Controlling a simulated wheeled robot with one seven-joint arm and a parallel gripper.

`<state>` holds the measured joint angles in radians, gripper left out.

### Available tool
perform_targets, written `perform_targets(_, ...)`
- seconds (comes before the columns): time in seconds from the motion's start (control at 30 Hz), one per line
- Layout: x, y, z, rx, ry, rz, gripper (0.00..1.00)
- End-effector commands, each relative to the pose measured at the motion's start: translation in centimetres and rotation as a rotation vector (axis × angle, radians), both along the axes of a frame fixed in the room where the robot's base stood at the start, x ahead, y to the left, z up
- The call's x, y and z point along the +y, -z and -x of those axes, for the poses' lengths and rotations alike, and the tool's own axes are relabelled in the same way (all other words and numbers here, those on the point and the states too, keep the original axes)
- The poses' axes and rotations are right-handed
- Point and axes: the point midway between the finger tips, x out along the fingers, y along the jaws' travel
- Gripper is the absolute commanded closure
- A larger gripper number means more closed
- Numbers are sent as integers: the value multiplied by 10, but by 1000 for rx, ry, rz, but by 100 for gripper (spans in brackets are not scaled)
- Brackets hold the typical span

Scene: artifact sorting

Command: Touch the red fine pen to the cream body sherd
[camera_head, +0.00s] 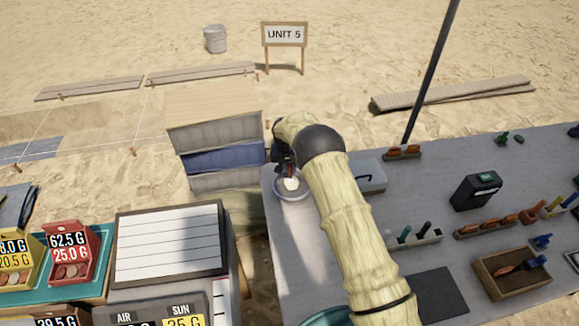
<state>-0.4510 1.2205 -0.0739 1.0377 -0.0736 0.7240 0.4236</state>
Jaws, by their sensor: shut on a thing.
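The cream body sherd (291,184) lies in a shallow grey dish (282,196) at the left end of the long table. My gripper (286,164) is just above the dish, partly hidden by my own arm. It is shut on the red fine pen (290,171), a small dark red piece of which shows below the jaws. The pen's lower end is close over the sherd; I cannot tell whether it touches.
Stacked crates (222,158) stand left of the table. A pen rack (414,239), a black case (475,192) and a wooden tray (511,288) are farther right.

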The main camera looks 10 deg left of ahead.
Motion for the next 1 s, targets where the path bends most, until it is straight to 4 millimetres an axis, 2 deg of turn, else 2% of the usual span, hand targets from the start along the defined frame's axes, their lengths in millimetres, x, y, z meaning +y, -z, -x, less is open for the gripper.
perform_targets(1.0, 0, 9, 0, 0, 0, 0, 100)
